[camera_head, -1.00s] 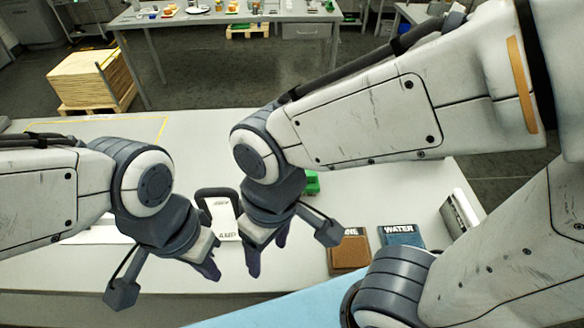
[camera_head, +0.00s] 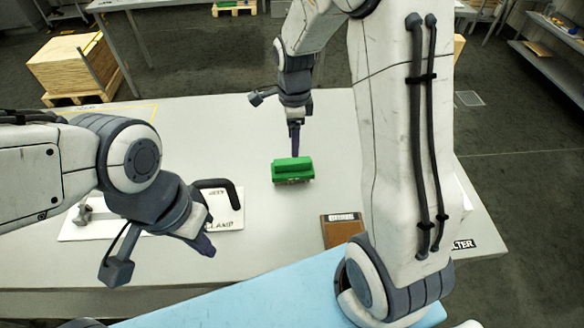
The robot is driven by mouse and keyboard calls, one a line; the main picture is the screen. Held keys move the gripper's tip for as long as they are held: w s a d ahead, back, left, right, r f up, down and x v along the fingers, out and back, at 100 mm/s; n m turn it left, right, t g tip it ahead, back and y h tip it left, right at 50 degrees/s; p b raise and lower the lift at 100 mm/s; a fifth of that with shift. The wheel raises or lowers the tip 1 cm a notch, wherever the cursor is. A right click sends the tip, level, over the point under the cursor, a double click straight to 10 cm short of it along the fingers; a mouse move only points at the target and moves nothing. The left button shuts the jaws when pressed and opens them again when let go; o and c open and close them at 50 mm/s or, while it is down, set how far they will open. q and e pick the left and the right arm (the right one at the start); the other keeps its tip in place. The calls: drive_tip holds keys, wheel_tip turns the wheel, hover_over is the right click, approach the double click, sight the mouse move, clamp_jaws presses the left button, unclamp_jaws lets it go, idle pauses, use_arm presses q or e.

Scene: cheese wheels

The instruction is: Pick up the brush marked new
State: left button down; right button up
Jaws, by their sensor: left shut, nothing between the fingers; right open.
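A green block-like object (camera_head: 293,171) with a raised ridge lies on the pale table, near the middle. Small marks on its front face are too small to read, so I cannot tell if it is the brush marked new. My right gripper (camera_head: 295,140) points down just behind or above the green object, open, its fingers seen edge-on. I cannot tell whether it touches it. My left gripper (camera_head: 205,246) is shut and empty at the left, over the front of a white board.
The white board (camera_head: 80,232) has a dark handle (camera_head: 222,188) and lettering ending in "LAMP". A brown block (camera_head: 342,231) lies right of centre. My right arm covers much of the table's right side. A light blue surface (camera_head: 240,305) crosses the front.

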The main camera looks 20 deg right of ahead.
sight(292, 161)
wheel_tip(292, 161, down, 3)
drive_tip(key=shift+s+f, duration=0.1)
drive_tip(key=shift+f, duration=0.05)
drive_tip(key=shift+a+f+p, duration=0.1)
drive_tip(key=shift+f+p, duration=0.35)
drive_tip(key=shift+f, duration=0.15)
wheel_tip(292, 161, down, 4)
drive_tip(key=shift+f+p, duration=0.1)
drive_tip(key=shift+p, duration=0.4)
drive_tip(key=shift+c, duration=0.3)
clamp_jaws()
